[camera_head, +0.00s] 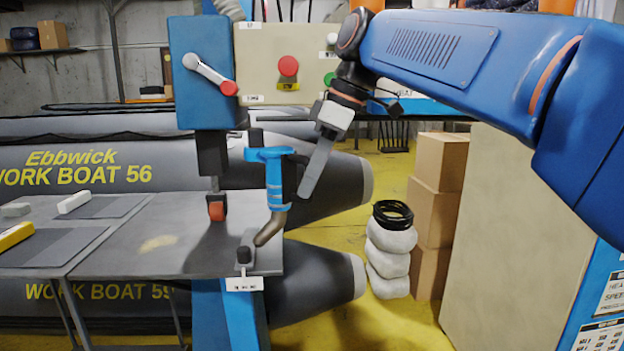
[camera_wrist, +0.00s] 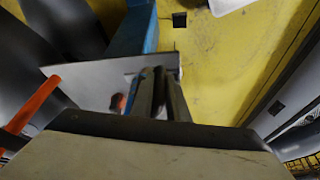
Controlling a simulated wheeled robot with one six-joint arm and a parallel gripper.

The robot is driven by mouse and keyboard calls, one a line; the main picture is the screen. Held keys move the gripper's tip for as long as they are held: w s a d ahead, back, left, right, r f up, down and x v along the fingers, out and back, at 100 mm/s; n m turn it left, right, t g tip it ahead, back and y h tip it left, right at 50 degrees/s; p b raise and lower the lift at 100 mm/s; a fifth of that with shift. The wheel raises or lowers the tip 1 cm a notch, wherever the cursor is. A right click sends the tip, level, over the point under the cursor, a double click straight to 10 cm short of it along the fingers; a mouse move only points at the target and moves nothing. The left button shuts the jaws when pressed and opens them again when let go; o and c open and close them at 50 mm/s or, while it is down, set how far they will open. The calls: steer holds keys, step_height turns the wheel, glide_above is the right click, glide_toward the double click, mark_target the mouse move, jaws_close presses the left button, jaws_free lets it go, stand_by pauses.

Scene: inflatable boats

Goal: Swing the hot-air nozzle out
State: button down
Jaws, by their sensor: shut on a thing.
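The hot-air nozzle (camera_head: 276,185) has an upright blue body with a bent brownish metal tip (camera_head: 271,229). In the head view its tip points down and left, over the right edge of the grey work table (camera_head: 150,235). A red pressing roller (camera_head: 216,210) stands to its left, under the blue machine head (camera_head: 203,75). My gripper (camera_head: 303,190) reaches down from the upper right and is shut at the nozzle's right side, on its dark handle. The handle is mostly hidden by the fingers. In the wrist view the dark fingers (camera_wrist: 160,95) are close together, and the contact is hard to make out.
A black knob (camera_head: 244,254) stands on the table's front edge by the tip. Grey boat tubes (camera_head: 330,190) lie behind. White rolls (camera_head: 389,257) and cardboard boxes (camera_head: 437,200) stand right on the yellow floor. A panel with a red button (camera_head: 288,66) is above.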

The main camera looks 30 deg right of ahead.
steer(key=shift+w+r, duration=0.1)
steer(key=shift+w, duration=0.05)
steer(key=c, duration=1.7)
jaws_free()
steer(key=shift+w, duration=0.1)
steer(key=shift+c, duration=0.2)
steer(key=v, duration=1.7)
steer(key=shift+s, duration=0.2)
steer(key=shift+d+r, duration=0.1)
steer(key=s+a+f+m+h, duration=0.1)
steer(key=s+f+m, duration=0.1)
steer(key=f, duration=1.3)
steer(key=s+a+f+m+t+h, duration=0.1)
steer(key=s+f+m, duration=0.2)
steer(key=f, duration=1.3)
steer(key=s+a+f+m+t+h, duration=0.1)
steer(key=s+f+m, duration=0.2)
steer(key=f, duration=1.3)
steer(key=m, duration=0.2)
steer(key=shift+s+m+h, duration=0.25)
steer(key=shift+m+h, duration=0.05)
